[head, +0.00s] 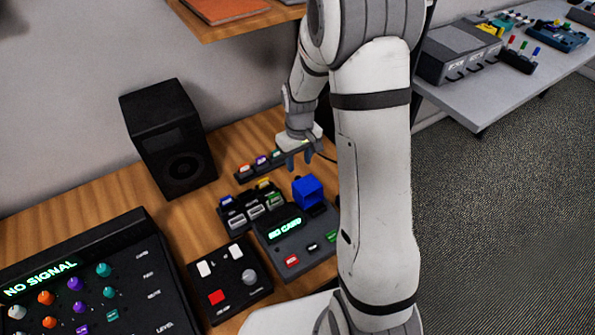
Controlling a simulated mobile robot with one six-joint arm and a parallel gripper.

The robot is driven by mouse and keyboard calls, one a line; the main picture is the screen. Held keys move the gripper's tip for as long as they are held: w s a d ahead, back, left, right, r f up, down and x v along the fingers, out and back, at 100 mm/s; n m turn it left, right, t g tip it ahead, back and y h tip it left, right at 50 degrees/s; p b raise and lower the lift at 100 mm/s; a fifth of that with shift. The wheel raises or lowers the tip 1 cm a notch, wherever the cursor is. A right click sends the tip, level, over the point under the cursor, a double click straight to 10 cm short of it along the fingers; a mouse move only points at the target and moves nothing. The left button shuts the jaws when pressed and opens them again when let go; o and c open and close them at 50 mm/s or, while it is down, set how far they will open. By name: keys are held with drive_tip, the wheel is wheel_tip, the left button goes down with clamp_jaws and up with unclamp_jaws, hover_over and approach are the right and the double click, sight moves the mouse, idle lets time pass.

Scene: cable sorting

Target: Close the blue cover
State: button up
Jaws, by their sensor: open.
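The blue cover (307,190) stands raised at the back of a dark grey device (297,240) whose green display reads "NO CARD". A dark slot area shows just in front of the cover. My gripper (299,159) hangs above and behind the cover, fingers pointing down, close to a dark strip with coloured plugs (262,163). The gripper is open and I see nothing held between its fingers. It looks apart from the cover. My arm hides the table to the right of the device.
A black speaker (168,138) stands at the back left. A switch box (229,280) and a large "NO SIGNAL" console (130,245) lie to the left and front. A small block with coloured covers (248,208) touches or nearly touches the device. A shelf (240,22) overhangs the back.

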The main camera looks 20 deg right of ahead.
sight(298, 177)
wheel_tip(298, 177, down, 6)
drive_tip(key=shift+a+f, duration=0.1)
idle(0.4)
clamp_jaws()
drive_tip(key=shift+s, duration=0.1)
